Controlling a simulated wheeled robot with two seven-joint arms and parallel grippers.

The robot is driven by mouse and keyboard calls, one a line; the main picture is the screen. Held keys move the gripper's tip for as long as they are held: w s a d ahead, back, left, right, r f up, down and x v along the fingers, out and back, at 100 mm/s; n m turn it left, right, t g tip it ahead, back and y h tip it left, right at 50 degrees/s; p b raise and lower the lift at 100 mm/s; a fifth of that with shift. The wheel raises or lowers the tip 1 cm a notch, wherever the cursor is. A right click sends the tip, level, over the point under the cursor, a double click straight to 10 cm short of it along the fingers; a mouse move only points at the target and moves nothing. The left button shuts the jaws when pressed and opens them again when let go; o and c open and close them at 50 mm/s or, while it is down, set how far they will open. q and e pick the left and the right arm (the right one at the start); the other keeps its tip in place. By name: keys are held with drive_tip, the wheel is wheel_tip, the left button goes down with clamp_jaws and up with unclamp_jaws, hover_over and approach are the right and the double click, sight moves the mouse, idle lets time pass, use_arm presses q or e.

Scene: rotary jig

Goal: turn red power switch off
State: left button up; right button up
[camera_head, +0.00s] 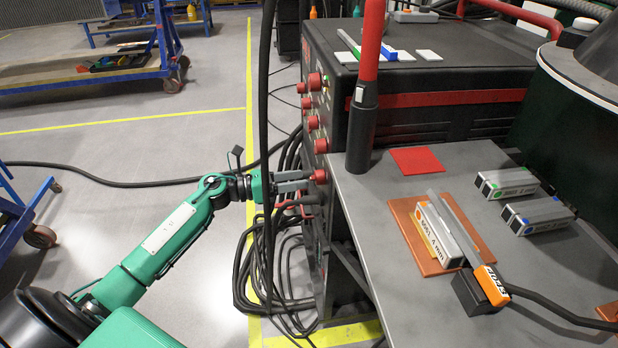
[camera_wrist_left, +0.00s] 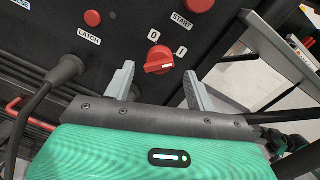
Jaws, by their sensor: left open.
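The red power switch (camera_wrist_left: 158,58) is a round rotary knob on the black front panel, between the marks 0 and I in the left wrist view. Its handle bar lies roughly level, with a white mark at the right end, on the I side. My left gripper (camera_wrist_left: 158,70) is open, with one finger on each side of the knob and a visible gap to each. In the head view the left gripper (camera_head: 307,180) reaches the machine's side panel from the left, near a low red knob. My right gripper is not in view.
A START button (camera_wrist_left: 197,4) and a small LATCH button (camera_wrist_left: 92,18) are near the switch. A black cable plug (camera_wrist_left: 68,68) sticks out at left. Cables (camera_head: 262,255) hang below the arm. The grey worktable (camera_head: 375,215) stands to the right.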

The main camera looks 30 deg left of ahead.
sight(317, 177)
use_arm(q)
drive_tip(key=shift+x, duration=1.95)
drive_tip(key=shift+c, duration=0.5)
drive_tip(key=c, duration=0.8)
